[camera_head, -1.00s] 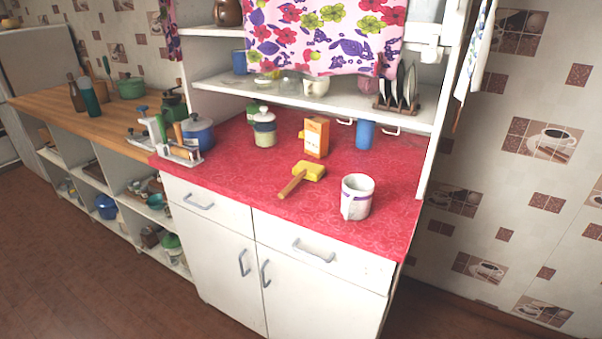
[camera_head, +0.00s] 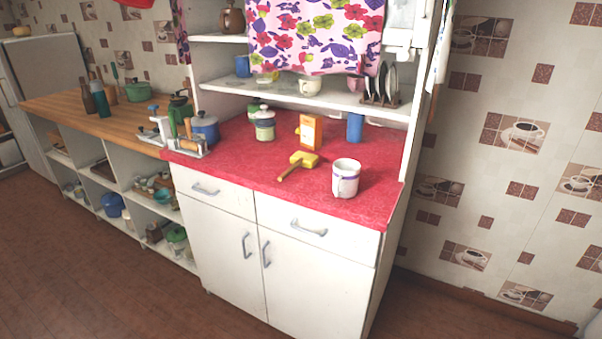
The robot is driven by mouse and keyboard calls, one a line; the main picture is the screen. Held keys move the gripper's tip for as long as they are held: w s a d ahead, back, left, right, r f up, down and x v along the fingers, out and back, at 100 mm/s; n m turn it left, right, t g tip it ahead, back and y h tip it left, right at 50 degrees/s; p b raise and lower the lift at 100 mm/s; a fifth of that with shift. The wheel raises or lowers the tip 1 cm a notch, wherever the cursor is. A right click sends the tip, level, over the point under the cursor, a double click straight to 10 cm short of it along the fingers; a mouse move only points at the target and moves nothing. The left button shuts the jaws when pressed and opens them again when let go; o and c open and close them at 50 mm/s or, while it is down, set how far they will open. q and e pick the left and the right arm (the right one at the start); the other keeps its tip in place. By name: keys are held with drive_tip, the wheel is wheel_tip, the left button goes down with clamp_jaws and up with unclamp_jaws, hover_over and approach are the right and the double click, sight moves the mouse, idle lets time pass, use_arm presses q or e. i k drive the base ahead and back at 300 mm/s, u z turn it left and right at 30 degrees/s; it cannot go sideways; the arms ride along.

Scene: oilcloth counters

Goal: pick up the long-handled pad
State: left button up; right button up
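The long-handled pad (camera_head: 304,158) lies on the red oilcloth counter (camera_head: 240,170), near its middle. Its head is a yellow block, and its brown wooden handle points toward the front left edge of the counter. Nothing covers it. Neither of my grippers shows in the head view, so their state and distance from the pad cannot be seen.
A white mug (camera_head: 345,178) stands to the right of the pad. Behind it are an orange box (camera_head: 310,131) and a blue cup (camera_head: 355,127). A lidded jar (camera_head: 264,126) and a blue pot (camera_head: 205,128) stand to the left. A shelf (camera_head: 290,95) overhangs the back.

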sight(307, 160)
drive_tip(key=z, duration=0.45)
drive_tip(key=i, duration=0.6)
drive_tip(key=u, duration=1.35)
